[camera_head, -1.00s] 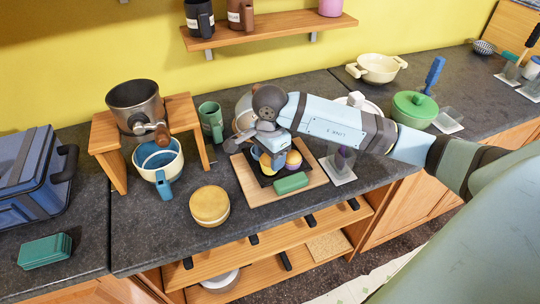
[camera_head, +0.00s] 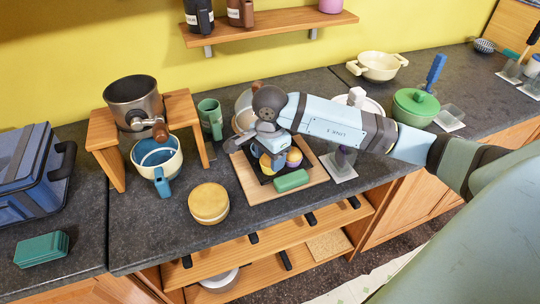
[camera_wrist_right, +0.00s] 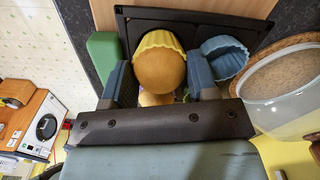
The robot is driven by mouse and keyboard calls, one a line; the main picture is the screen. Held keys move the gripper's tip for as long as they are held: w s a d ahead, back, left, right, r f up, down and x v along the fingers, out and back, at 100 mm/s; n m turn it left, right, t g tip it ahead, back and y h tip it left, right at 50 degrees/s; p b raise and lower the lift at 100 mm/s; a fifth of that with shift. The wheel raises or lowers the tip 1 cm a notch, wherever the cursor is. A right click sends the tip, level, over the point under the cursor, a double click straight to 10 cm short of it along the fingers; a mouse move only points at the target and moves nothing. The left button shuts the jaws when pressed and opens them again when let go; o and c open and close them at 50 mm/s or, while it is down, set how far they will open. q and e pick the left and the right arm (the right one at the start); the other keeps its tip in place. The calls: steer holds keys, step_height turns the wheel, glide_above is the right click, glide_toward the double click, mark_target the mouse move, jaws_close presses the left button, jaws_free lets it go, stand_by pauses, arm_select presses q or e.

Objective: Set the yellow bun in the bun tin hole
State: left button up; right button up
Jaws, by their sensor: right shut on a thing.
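My right gripper (camera_wrist_right: 162,82) is shut on the yellow bun (camera_wrist_right: 160,72), which has a brown top and a yellow ruffled case, in the right wrist view. The bun is between the two fingertips, over the black bun tin (camera_wrist_right: 195,24). I cannot tell whether its base touches the tin. A blue case (camera_wrist_right: 222,58) sits in the tin beside the right finger. A tan-topped bun (camera_wrist_right: 155,99) shows partly beneath. In the head view my right gripper (camera_head: 274,150) is low over the tin, partly hiding it; a purple-cased bun (camera_head: 294,157) is at its right. My left gripper is out of view.
The tin lies on a wooden board (camera_head: 252,189) with a green block (camera_head: 291,181) at its front.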

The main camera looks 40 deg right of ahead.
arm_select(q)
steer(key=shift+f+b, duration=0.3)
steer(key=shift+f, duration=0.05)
arm_select(e)
steer(key=shift+f, duration=0.4)
steer(key=o, duration=0.9)
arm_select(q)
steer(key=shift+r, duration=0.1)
arm_select(e)
steer(key=shift+r, duration=0.2)
arm_select(q)
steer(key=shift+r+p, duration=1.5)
steer(key=shift+p, duration=0.05)
arm_select(e)
steer(key=shift+r, duration=3.35)
steer(key=shift+r, duration=0.15)
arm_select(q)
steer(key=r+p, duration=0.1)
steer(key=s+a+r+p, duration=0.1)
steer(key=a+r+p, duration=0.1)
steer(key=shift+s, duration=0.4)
arm_select(e)
step_height(320, 180, up, 8)
